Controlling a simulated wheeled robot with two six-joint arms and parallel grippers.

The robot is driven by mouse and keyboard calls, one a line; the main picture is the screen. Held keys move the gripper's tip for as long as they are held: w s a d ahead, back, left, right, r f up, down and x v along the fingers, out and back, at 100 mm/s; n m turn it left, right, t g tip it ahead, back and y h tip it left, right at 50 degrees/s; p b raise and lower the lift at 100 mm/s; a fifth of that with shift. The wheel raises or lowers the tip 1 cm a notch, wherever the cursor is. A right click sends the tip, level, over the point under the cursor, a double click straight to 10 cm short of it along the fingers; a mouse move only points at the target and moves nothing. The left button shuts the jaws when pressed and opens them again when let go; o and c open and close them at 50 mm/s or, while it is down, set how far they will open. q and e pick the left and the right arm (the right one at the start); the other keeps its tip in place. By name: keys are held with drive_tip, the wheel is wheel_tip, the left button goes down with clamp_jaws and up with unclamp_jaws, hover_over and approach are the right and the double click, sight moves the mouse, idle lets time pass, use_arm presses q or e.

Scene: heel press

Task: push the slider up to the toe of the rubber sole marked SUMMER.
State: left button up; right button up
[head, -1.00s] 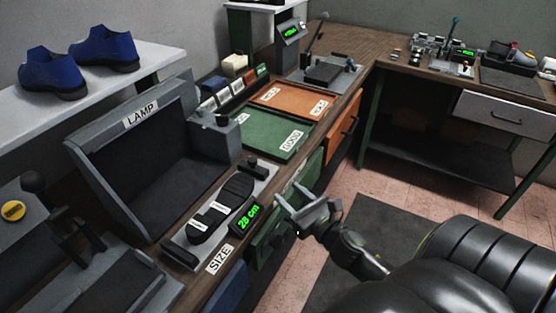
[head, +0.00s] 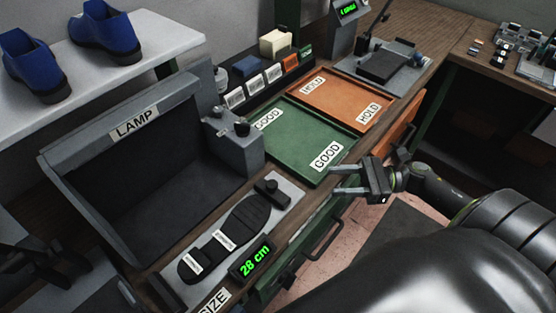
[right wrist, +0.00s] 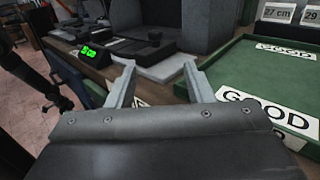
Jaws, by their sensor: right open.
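The black rubber sole (head: 250,216) lies on the grey size gauge (head: 172,291), with two white labels too small to read. My right gripper (head: 345,181) is open and empty, right of the slider over the bench's front edge. Its two fingers (right wrist: 159,72) stand apart in the wrist view. My left gripper is not seen.
A green display (head: 255,261) reads 28 cm in front of the gauge. A grey LAMP box (head: 133,122) stands behind. The green GOOD tray (head: 300,138) and orange HOLD tray (head: 342,102) lie farther along the bench. Blue shoes (head: 104,32) stand on a shelf.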

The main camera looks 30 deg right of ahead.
sight(271, 183)
drive_tip(key=a, duration=0.1)
drive_tip(key=a+p, duration=0.1)
drive_tip(key=w+a+r, duration=0.1)
drive_tip(key=shift+n+g+p, duration=0.3)
drive_tip(key=shift+p, duration=0.05)
drive_tip(key=p+x, duration=0.5)
drive_tip(key=x, duration=0.8)
drive_tip(key=shift+w+p, duration=0.1)
drive_tip(key=shift+p, duration=0.2)
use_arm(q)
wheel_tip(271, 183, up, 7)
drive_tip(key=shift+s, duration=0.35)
use_arm(e)
drive_tip(key=shift+w+a, duration=0.1)
drive_tip(key=shift+a, duration=0.15)
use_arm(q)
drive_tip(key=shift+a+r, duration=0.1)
